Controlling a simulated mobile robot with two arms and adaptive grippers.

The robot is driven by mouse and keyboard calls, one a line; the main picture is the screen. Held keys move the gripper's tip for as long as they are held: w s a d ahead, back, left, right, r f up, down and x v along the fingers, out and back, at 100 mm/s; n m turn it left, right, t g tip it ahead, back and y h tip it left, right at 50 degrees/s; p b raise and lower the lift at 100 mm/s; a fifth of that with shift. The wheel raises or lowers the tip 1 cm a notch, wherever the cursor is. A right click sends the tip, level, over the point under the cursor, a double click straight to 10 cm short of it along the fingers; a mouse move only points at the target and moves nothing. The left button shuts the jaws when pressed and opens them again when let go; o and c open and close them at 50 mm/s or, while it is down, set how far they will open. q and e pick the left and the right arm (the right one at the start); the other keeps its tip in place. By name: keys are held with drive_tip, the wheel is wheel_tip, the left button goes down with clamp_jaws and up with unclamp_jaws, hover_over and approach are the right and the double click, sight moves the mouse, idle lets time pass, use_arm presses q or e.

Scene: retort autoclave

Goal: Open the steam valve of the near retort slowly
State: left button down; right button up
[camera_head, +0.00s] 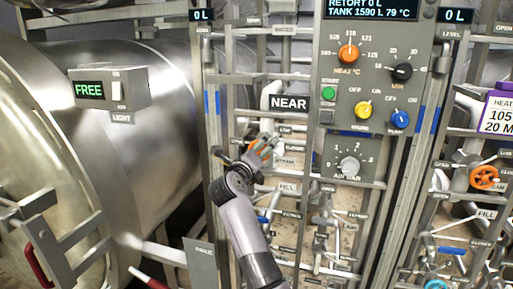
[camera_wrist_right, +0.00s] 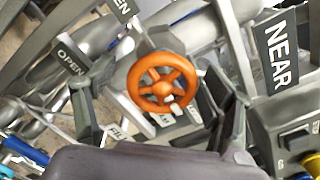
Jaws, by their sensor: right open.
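The steam valve of the near retort has an orange handwheel (camera_wrist_right: 162,84) with spokes, facing the camera in the right wrist view. In the head view a bit of this orange wheel (camera_head: 266,143) shows behind my gripper, left of and below the NEAR sign (camera_head: 290,103). My right gripper (camera_head: 258,153) is open at the wheel. In the wrist view its two dark fingers (camera_wrist_right: 150,92) stand apart on either side of the wheel, with gaps between them and the rim. Whether the fingertips reach past the rim is unclear. My left gripper is not in view.
A control panel (camera_head: 366,108) with several knobs stands right of the gripper. Pipes and a FILL label (camera_head: 288,187) are below. A second orange handwheel (camera_head: 484,177) is at the far right. A large steel vessel (camera_head: 150,130) with a FREE light box (camera_head: 108,90) fills the left.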

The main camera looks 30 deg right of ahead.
drive_tip(key=shift+w+d+r, duration=0.1)
drive_tip(key=shift+w+d, duration=0.1)
drive_tip(key=shift+d, duration=0.05)
drive_tip(key=shift+s+r, duration=0.1)
drive_tip(key=shift+s, duration=0.05)
drive_tip(key=shift+c, duration=0.8)
drive_tip(key=c, duration=1)
drive_tip(key=shift+n+p, duration=0.3)
drive_tip(key=shift+p, duration=0.25)
drive_tip(key=n+p, duration=0.6)
drive_tip(key=p, duration=0.6)
drive_tip(key=shift+a+n+p, duration=0.1)
drive_tip(key=shift+n+p, duration=0.3)
use_arm(q)
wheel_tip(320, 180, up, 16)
drive_tip(key=p, duration=0.2)
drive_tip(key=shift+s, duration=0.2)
use_arm(e)
drive_tip(key=shift+f+n, duration=0.3)
drive_tip(key=shift+n, duration=0.5)
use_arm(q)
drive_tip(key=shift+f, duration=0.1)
